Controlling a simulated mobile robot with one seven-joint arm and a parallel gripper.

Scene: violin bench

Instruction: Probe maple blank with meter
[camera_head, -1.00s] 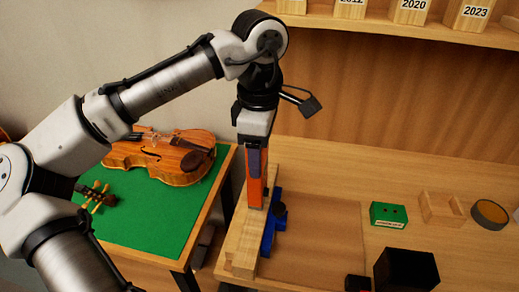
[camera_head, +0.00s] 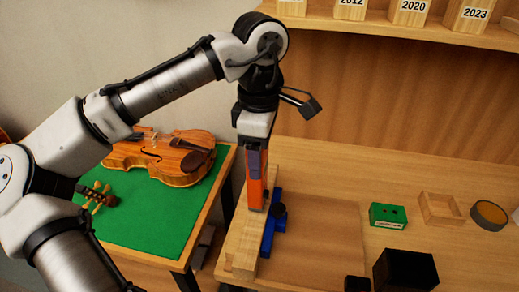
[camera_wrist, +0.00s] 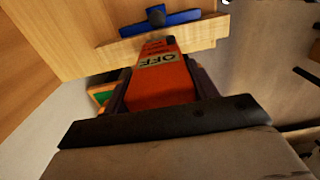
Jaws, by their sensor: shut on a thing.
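My gripper (camera_head: 256,160) points down and is shut on an orange meter (camera_head: 257,192). In the wrist view the meter (camera_wrist: 166,80) shows an "OFF" label between the two fingers. The maple blank (camera_head: 245,250) is a pale wooden block at the left end of the bench, against a blue vise or clamp (camera_head: 279,222). The meter's lower end is over the blank and looks at or very near its top. I cannot tell whether they touch. In the wrist view the blank (camera_wrist: 85,66) and the blue part (camera_wrist: 178,18) lie beyond the meter.
A violin (camera_head: 165,157) lies on a green-topped table (camera_head: 160,225) to the left. On the bench right are a green block (camera_head: 388,216), an open wooden box (camera_head: 440,222), a round tin (camera_head: 490,214) and a black box (camera_head: 405,272). A shelf (camera_head: 400,28) with numbered blocks is above.

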